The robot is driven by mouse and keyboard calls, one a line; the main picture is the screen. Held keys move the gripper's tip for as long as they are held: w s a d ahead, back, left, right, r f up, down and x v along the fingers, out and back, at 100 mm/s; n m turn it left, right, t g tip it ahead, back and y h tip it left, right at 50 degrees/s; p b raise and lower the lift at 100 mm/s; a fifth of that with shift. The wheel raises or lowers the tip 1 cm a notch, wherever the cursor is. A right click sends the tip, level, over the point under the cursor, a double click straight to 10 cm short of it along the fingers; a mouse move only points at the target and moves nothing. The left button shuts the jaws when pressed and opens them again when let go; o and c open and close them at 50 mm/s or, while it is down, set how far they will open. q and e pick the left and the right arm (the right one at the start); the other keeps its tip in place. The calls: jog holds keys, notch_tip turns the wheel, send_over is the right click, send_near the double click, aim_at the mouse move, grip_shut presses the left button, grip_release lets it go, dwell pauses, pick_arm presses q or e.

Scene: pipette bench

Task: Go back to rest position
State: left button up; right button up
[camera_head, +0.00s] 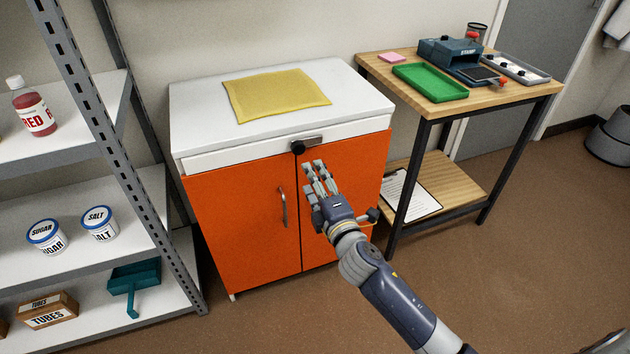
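My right arm reaches in from the lower right. Its gripper (318,178) is in front of the orange cabinet (245,215), below the white drawer front, with its fingers extended and apart. Nothing shows between the fingers. I cannot tell the exact gap between the fingers and the cabinet front. My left gripper is not in view.
A yellow mat (275,94) lies on the cabinet's white top (195,105). A metal shelf unit (85,95) stands left, holding a red bottle (32,108) and tubs. A wooden table (400,104) at right bears a green tray (430,82). Brown floor is clear in front.

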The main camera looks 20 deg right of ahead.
jog(key=s+d+f+m+g+h, duration=0.1)
jog(key=s+d+f+m+g, duration=0.25)
jog(key=f, duration=0.85)
jog(key=s+f+m+g+h, duration=0.1)
jog(key=s+f+m+g, duration=0.2)
jog(key=s+f+m, duration=0.55)
jog(key=s+f+g, duration=0.5)
jog(key=s+f, duration=0.6)
jog(key=f, duration=0.5)
jog(key=s+a+f+m+g+y, duration=0.1)
jog(key=s+f+m+g, duration=0.15)
jog(key=s, duration=0.45)
jog(key=s+a+f+m+g, duration=0.1)
jog(key=s+a+f+m, duration=0.1)
jog(key=s+f, duration=0.3)
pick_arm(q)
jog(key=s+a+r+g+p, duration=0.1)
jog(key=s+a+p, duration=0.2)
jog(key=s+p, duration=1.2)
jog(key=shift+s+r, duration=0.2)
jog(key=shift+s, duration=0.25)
pick_arm(e)
jog(key=s+d+r+g, duration=0.1)
jog(key=s, duration=0.8)
jog(key=s+d+g, duration=0.1)
jog(key=s+d, duration=0.1)
jog(key=s, duration=0.7)
jog(key=shift+s+r, duration=0.35)
